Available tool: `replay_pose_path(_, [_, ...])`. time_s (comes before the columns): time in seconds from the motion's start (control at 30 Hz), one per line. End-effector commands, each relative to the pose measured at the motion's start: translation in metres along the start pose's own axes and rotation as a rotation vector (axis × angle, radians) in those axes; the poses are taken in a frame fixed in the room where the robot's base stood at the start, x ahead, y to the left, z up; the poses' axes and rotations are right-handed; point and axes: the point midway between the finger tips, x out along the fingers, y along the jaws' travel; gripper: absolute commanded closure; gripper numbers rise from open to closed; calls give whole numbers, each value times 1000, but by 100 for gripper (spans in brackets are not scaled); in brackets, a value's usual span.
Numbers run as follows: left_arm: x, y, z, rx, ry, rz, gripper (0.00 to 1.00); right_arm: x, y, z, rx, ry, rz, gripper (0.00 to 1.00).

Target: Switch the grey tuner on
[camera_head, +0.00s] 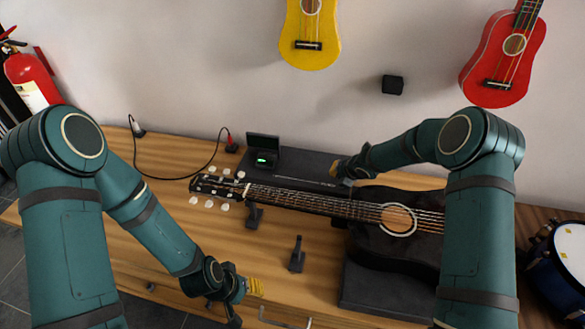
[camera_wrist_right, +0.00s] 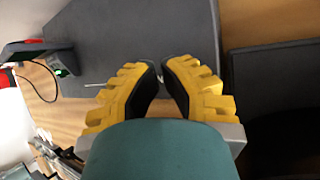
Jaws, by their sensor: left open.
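The tuner (camera_head: 264,152) is a small dark grey box with a raised dark panel and a green glowing patch. My right gripper (camera_head: 335,170) is to the right of the tuner, over the dark case and apart from the tuner. In the right wrist view its yellow fingers (camera_wrist_right: 160,68) come together at the tips with nothing seen between them. My left gripper (camera_head: 248,298) is open at the table's front edge, far from the tuner.
A black guitar (camera_head: 340,209) lies across the table on dark supports, in front of the tuner. A black cable (camera_head: 165,178) with a red plug (camera_head: 231,145) runs left of the tuner. A small dark stand (camera_head: 297,256) is near the front. The front left tabletop is clear.

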Motion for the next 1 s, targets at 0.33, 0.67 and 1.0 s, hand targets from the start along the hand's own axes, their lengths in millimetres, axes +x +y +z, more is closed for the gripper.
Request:
replay_pose_path(0.33, [-33,12,-4,0,0,0,53,-29,16,16,-1,0,0,100])
replay_pose_path(0.67, [-44,17,-5,0,0,0,53,-39,21,21,-1,0,0,100])
replay_pose_path(1.0, [-44,16,-5,0,1,0,53,-38,21,21,0,0,0,100])
